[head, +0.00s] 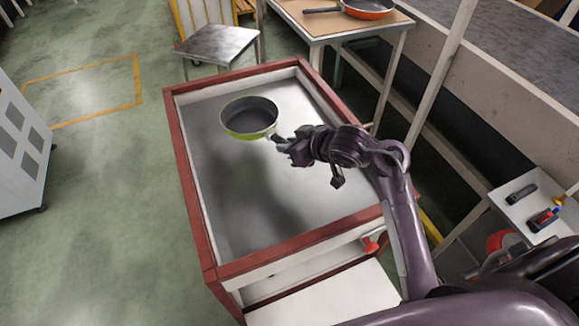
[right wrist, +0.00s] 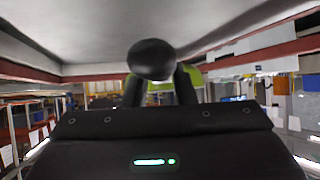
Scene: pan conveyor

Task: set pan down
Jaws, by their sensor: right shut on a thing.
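The pan (head: 249,118) is green outside with a dark inside. It is upright over the far part of a red-framed table with a grey metal top (head: 225,205). My right gripper (head: 279,142) reaches in from the right and is shut on the pan's handle. In the right wrist view the dark handle end (right wrist: 152,59) sits between the fingers, with the green pan (right wrist: 190,76) partly hidden behind. I cannot tell whether the pan's base touches the metal top. My left gripper is not in view.
The rest of the metal top is bare, bordered by a raised red rim (head: 189,190). Behind stand a small metal table (head: 220,44) and a workbench (head: 317,26) with an orange pan (head: 368,8). A conveyor (head: 510,45) runs along the right. A grey cabinet (head: 22,145) stands left.

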